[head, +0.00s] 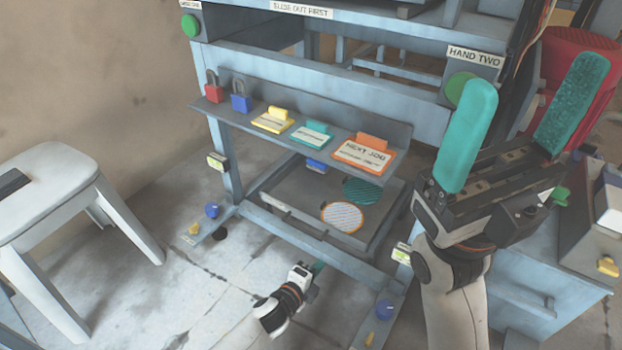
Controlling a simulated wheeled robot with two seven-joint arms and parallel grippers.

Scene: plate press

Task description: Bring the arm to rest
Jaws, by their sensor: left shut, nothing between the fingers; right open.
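My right gripper (522,125) is large in the right of the head view, raised, with its two teal fingers wide apart and nothing between them. It stands in front of the right side of the press frame (350,85) and hides part of it. My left gripper (318,268) is low and small at the bottom middle, near the floor in front of the frame's lower bar. Its teal fingers are together and hold nothing that I can see.
A shelf (225,112) holds a red padlock (213,90), a blue padlock (240,102) and yellow, teal and orange tags. Below, a tray (285,200) holds round discs. A white stool (50,190) stands left.

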